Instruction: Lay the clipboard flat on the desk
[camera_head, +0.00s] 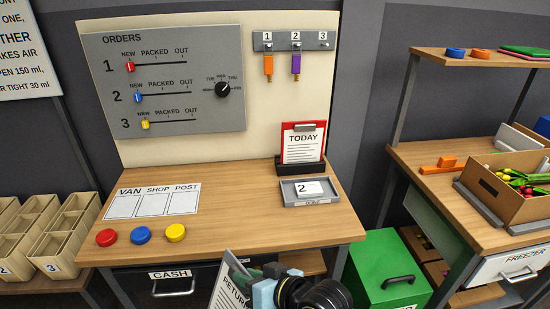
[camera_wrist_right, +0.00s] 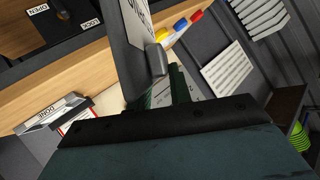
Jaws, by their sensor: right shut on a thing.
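A red clipboard (camera_head: 303,144) with a sheet marked TODAY stands upright in a dark holder (camera_head: 290,168) at the back right of the desk (camera_head: 240,215). Part of its red edge shows in the wrist view (camera_wrist_right: 66,127). My right gripper (camera_head: 262,291) is in front of the desk's front edge, low in the head view. It is shut on a grey board (camera_head: 232,280) with a white sheet whose lettering starts RETURN. The board is tilted and partly cut off; it also shows in the wrist view (camera_wrist_right: 126,48). My left gripper is out of view.
A grey tray (camera_head: 318,202) with a card marked 2 sits in front of the holder. A VAN/SHOP/POST sheet (camera_head: 152,201) and red, blue and yellow discs (camera_head: 141,235) lie on the left. The desk's middle is clear. A green box (camera_head: 385,270) stands at right.

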